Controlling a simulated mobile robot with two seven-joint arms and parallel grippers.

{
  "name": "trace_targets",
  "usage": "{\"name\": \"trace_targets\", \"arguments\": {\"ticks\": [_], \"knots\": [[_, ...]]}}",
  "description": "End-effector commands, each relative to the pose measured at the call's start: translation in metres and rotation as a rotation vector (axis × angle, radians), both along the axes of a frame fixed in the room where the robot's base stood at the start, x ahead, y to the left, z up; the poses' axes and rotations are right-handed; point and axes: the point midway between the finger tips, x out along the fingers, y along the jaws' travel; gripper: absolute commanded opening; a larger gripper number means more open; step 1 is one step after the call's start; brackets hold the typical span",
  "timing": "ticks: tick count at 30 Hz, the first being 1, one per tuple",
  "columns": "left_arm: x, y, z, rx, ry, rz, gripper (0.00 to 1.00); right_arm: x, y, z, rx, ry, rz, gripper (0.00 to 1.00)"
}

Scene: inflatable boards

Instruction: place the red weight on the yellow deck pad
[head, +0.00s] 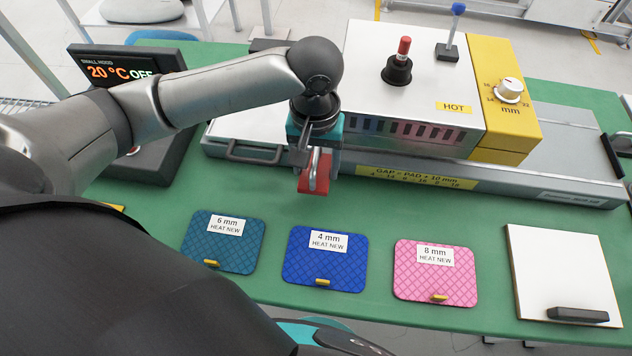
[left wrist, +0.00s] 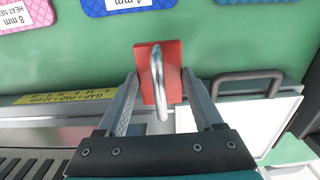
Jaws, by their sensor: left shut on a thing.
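The red weight (head: 311,186) is a red block with a silver loop handle. My left gripper (head: 317,165) is shut on it, and the weight hangs below the gripper in front of the machine's drawer. In the left wrist view the red weight (left wrist: 173,65) sits between the two fingers, with its handle toward the camera. It looks held above the green table, but the exact height is hard to tell. No full yellow pad shows. A small yellow piece (head: 112,206) peeks out at the left beside my arm; the rest is hidden. My right gripper is not in view.
A teal pad (head: 224,255), a blue pad (head: 325,270) and a pink pad (head: 434,282) lie on the green table. A white board (head: 560,265) lies at right. Behind stands the white and yellow machine (head: 506,120) marked HOT. A dark display box (head: 150,140) stands at left.

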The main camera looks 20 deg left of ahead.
Motion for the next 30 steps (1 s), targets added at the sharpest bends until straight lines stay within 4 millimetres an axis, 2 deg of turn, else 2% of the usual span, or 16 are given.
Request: {"name": "trace_targets", "arguments": {"ticks": [1, 3, 11, 18, 30], "knots": [[0.006, 0.001, -0.003, -0.002, -0.002, 0.002, 0.0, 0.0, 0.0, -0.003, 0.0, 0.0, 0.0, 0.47], [0.003, 0.001, -0.014, -0.001, 0.001, 0.0, 0.0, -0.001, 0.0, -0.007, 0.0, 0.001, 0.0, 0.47], [0.003, 0.001, -0.031, -0.001, 0.0, 0.0, 0.0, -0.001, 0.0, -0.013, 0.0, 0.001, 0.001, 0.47], [0.005, 0.002, -0.069, 0.001, -0.003, 0.0, 0.0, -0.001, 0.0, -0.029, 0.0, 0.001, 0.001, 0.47], [0.006, 0.002, -0.071, 0.0, -0.002, 0.0, 0.0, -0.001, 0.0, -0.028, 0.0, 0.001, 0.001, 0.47]]}}
